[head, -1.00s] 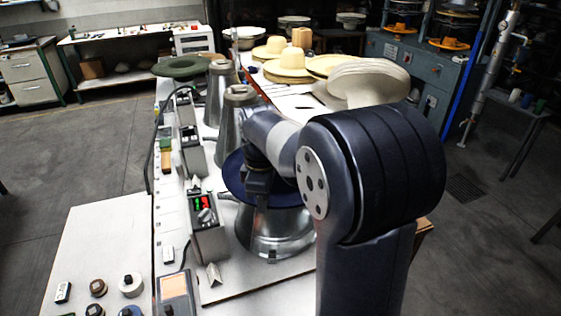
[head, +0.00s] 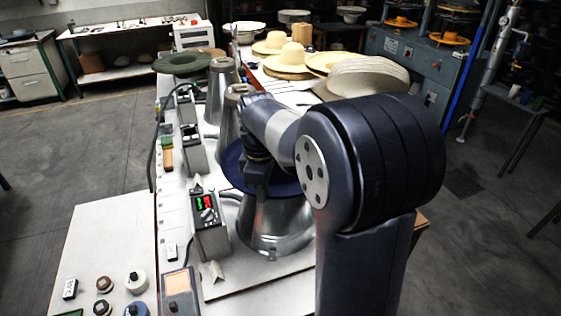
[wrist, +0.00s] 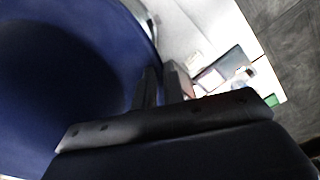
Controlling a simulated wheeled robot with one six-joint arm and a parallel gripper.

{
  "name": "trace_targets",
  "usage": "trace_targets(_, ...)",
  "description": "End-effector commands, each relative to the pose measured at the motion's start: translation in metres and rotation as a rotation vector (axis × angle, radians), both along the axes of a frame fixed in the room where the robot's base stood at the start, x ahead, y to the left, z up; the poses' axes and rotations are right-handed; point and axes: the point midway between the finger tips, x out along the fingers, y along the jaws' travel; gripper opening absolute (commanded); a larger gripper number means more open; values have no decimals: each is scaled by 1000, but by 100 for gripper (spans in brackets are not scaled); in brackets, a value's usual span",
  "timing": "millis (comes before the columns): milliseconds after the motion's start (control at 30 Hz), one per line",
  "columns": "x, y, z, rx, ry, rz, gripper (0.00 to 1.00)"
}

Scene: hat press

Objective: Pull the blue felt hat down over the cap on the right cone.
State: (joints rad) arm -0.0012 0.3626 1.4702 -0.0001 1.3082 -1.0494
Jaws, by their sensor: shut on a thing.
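The blue felt hat (head: 233,168) sits over the top of the nearest metal cone (head: 272,228) in the head view, its brim spread around the cone's upper part. My arm covers much of its crown. My gripper (head: 258,190) is shut on the near side of the brim and points down. In the wrist view the hat (wrist: 60,70) fills the left side, and the gripper's fingers (wrist: 160,85) are at the brim's edge. The cap on this cone is hidden under the hat and behind my arm, so how closely the hat fits over it cannot be told.
Two more metal cones (head: 222,85) stand farther back, a green hat (head: 182,63) beyond them. A control box (head: 209,222) with a lit display stands close left of the near cone. Straw hats (head: 290,58) and stacked pale hats (head: 368,76) lie behind my arm.

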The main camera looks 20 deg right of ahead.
Motion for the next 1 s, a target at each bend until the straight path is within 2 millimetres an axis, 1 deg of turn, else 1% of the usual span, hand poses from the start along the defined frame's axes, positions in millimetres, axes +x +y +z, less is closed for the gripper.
trace_targets(33, 0, 0, 4, 0, -1, 0, 0)
trace_targets(1000, 2, 2, 41, 0, -1, 0, 0)
